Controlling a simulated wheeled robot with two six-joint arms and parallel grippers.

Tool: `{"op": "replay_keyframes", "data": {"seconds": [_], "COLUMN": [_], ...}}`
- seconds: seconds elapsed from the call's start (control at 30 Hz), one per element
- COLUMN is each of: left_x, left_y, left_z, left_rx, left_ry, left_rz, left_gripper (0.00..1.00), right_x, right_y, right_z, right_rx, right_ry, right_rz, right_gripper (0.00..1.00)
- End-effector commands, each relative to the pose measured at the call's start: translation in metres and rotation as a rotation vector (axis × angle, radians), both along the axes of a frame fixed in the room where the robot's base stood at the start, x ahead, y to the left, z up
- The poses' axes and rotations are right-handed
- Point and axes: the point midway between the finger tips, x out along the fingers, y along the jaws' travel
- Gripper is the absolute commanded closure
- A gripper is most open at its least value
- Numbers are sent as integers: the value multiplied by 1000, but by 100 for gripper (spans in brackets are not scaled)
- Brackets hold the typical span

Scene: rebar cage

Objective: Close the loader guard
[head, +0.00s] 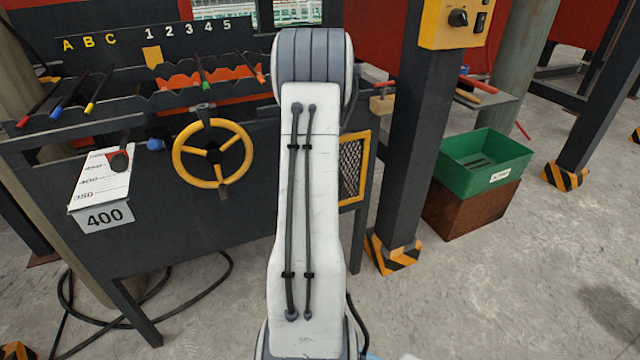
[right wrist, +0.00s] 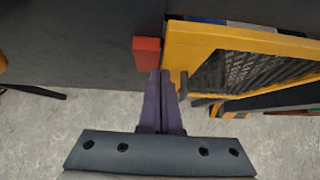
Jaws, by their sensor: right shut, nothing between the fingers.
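The loader guard, a yellow frame with dark wire mesh (head: 352,172), is on the right part of the dark machine front in the head view. My white arm hides its left part. In the right wrist view the guard (right wrist: 185,45) fills the upper right, with its mesh showing at a slant. A small grey handle (right wrist: 184,86) stands out from its frame. My right gripper (right wrist: 160,73) is shut and empty, its purple fingers just left of the handle and frame. I cannot tell whether they touch. A red block (right wrist: 146,50) sits just left of the fingertips. My left gripper is not in view.
A dark post (head: 408,140) stands right of the guard. A green bin (head: 485,160) is further right. The floor at the right is mostly clear.

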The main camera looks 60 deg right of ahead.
Motion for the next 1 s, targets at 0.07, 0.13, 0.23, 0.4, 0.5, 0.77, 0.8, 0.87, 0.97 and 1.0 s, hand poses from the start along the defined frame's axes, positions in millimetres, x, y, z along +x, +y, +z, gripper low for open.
{"op": "replay_keyframes", "data": {"seconds": [0.07,0.13,0.23,0.4,0.5,0.77,0.8,0.87,0.97,1.0], "left_x": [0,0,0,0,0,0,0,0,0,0], "left_y": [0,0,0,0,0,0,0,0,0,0], "left_z": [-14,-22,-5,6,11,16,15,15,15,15], "left_rx": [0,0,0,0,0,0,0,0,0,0], "left_ry": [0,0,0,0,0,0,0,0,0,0], "left_rz": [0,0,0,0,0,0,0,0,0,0], "left_gripper": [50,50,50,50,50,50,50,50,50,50], "right_x": [-16,-30,-46,-61,-69,-81,-81,-81,-82,-80], "right_y": [4,10,19,41,49,57,57,57,57,58], "right_z": [-5,-6,22,48,59,69,69,68,68,69], "right_rx": [1,3,2,3,5,8,8,7,7,5], "right_ry": [3,7,7,10,10,12,12,12,12,14], "right_rz": [-16,-26,-28,-18,-16,-16,-16,-16,-16,-8], "right_gripper": [100,100,100,100,100,100,100,100,100,100]}}
